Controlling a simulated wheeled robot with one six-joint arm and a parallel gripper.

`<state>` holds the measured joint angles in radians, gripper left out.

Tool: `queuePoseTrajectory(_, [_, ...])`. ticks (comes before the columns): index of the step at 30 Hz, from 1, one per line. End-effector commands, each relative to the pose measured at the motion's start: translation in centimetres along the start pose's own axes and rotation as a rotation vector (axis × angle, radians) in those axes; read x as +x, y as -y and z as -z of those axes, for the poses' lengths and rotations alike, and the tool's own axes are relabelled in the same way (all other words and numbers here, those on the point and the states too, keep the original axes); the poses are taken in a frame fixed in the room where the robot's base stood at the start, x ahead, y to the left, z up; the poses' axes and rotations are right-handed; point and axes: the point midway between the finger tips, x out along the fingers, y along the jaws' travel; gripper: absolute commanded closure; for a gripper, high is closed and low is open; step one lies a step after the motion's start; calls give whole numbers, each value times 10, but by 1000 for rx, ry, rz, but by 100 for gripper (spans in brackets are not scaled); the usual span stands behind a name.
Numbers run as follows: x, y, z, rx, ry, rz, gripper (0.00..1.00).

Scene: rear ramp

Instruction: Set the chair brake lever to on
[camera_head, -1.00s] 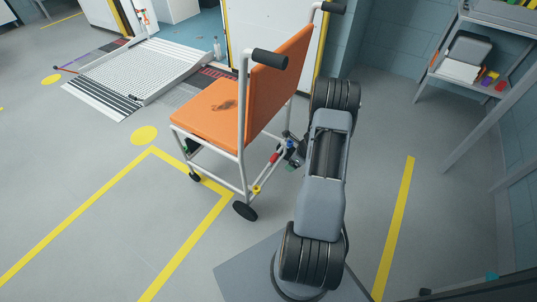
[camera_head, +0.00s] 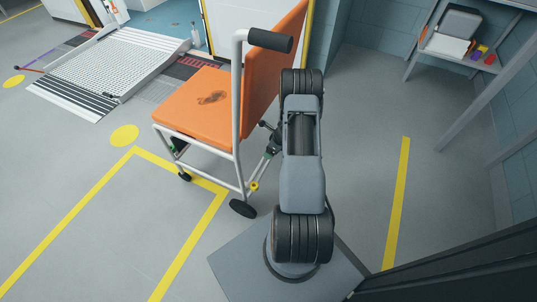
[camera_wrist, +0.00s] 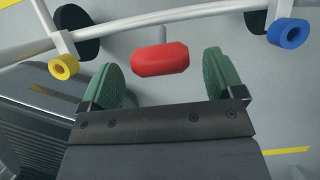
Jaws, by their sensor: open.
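The chair (camera_head: 190,110) has an orange seat and back on a white tube frame and stands left of my arm in the head view. In the wrist view, a red grip (camera_wrist: 160,59), apparently the brake lever's handle, sits on a short grey stem by the white frame tube. My gripper (camera_wrist: 160,70) is open, with one green pad on each side of the red grip. A gap shows on both sides, and whether a pad touches it cannot be told. In the head view my arm hides the grip and most of the gripper. The lever's on and off positions are not readable.
A yellow roller (camera_wrist: 64,67) and a blue roller (camera_wrist: 287,33) sit on the frame either side of the grip. A chair wheel (camera_head: 243,208) is close to my base. A ramp (camera_head: 115,65) lies at the back left, shelving (camera_head: 470,55) at the right. Open floor lies between.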

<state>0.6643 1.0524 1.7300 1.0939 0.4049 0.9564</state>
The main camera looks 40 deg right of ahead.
Motion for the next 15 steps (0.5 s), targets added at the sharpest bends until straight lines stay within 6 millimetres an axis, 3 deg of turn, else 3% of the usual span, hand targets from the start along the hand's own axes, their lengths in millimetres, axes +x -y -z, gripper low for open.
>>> queuePoseTrajectory(1, [12, 0, 1, -1, -1, -1, 13])
queuePoseTrajectory(6, [32, 0, 1, 0, 0, -1, 13])
queuePoseTrajectory(15, [45, 0, 0, -1, 0, -1, 13])
